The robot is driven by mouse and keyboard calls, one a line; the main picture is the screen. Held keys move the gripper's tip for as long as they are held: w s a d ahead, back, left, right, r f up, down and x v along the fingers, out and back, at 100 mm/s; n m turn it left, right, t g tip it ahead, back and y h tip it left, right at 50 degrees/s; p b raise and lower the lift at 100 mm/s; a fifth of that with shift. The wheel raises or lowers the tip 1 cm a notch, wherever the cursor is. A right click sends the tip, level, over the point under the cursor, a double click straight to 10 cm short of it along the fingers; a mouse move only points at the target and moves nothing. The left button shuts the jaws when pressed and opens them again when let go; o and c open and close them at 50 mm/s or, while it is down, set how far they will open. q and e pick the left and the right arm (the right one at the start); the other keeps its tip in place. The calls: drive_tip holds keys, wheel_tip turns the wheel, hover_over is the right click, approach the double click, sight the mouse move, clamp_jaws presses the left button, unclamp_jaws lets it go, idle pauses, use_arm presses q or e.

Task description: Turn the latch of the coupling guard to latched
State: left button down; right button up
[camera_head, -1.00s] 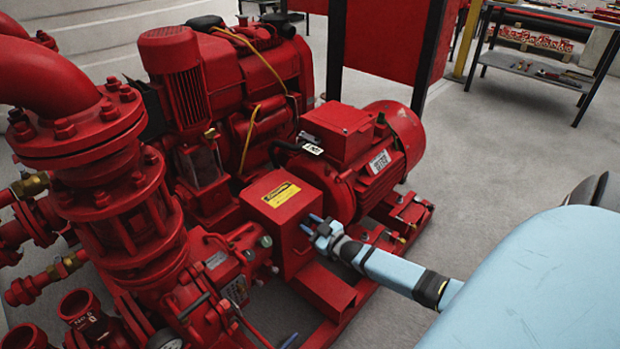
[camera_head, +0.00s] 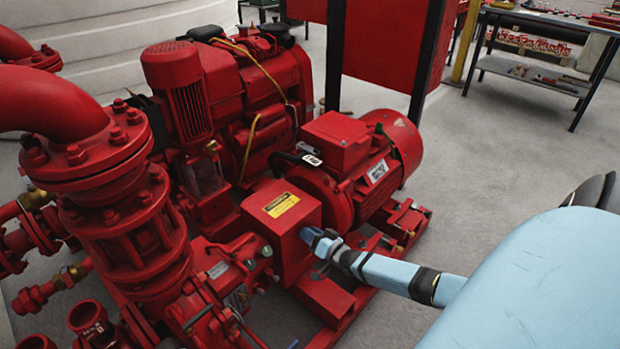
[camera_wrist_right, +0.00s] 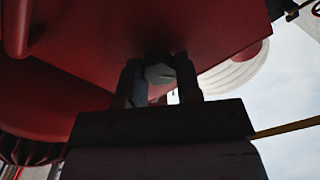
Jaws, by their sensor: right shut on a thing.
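The coupling guard (camera_head: 290,245) is a red box with a yellow label on top, between the pump and the motor. My right gripper (camera_head: 312,236) reaches in from the right, its fingertips against the guard's right-hand face. In the right wrist view its two dark fingers (camera_wrist_right: 158,70) stand on either side of a grey, faceted latch knob (camera_wrist_right: 160,74), close under the red guard. The gripper is shut on this latch. In the head view the fingers hide the latch, and its angle cannot be told. My left gripper cannot be made out.
The red motor (camera_head: 365,165) stands behind the guard, and the large flanged pump pipe (camera_head: 125,215) at left. A red base rail (camera_head: 330,300) runs below my right gripper. The floor at right is clear up to a grey workbench (camera_head: 530,75).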

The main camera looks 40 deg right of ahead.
drive_tip(key=m, duration=0.3)
drive_tip(key=shift+d, duration=0.1)
drive_tip(key=shift+f+m, duration=0.1)
drive_tip(key=shift+m, duration=1.6)
drive_tip(key=o, duration=0.9)
drive_tip(key=shift+s, duration=0.15)
